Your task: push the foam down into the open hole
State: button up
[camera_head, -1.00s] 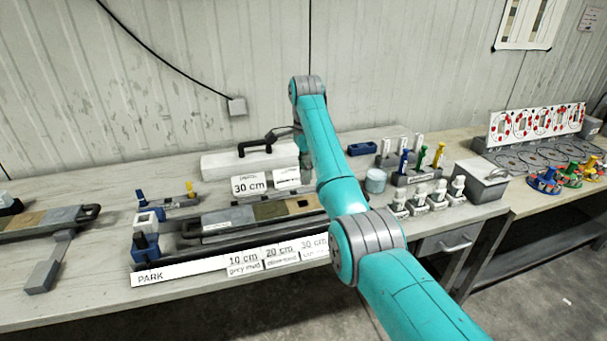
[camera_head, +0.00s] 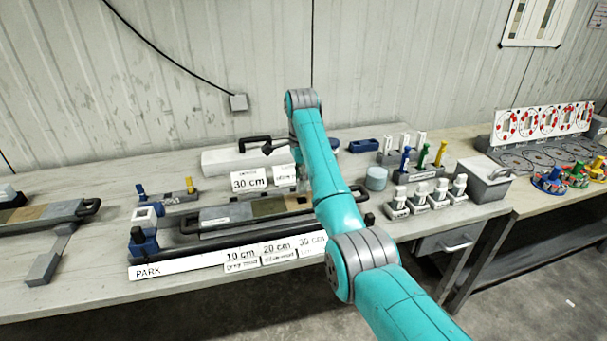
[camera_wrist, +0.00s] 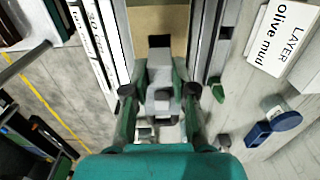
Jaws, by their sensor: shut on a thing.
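In the wrist view my gripper (camera_wrist: 161,88) has its fingers closed in on a small grey block (camera_wrist: 160,70), in line with a long open liner. I cannot tell whether this block is the foam. A tan section (camera_wrist: 158,20) of the liner's filling shows beyond it. In the head view the liner's filling shows grey (camera_head: 228,217), olive (camera_head: 268,207) and tan sections, in a dark rack on the bench. My arm covers the rack's right part, and my gripper is hidden there. I cannot make out the open hole in either view.
A white case (camera_head: 222,162) with a dark handle stands behind the rack, with a "30 cm" card (camera_head: 249,179) in front. A pale round tub (camera_head: 376,178), small white-capped bottles (camera_head: 420,200) and a grey box (camera_head: 484,179) stand to the right. Another liner (camera_head: 40,215) lies at the left.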

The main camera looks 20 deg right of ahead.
jog(key=shift+f, duration=0.55)
jog(key=shift+d+f, duration=0.1)
jog(key=shift+f, duration=1.25)
jog(key=o, duration=0.8)
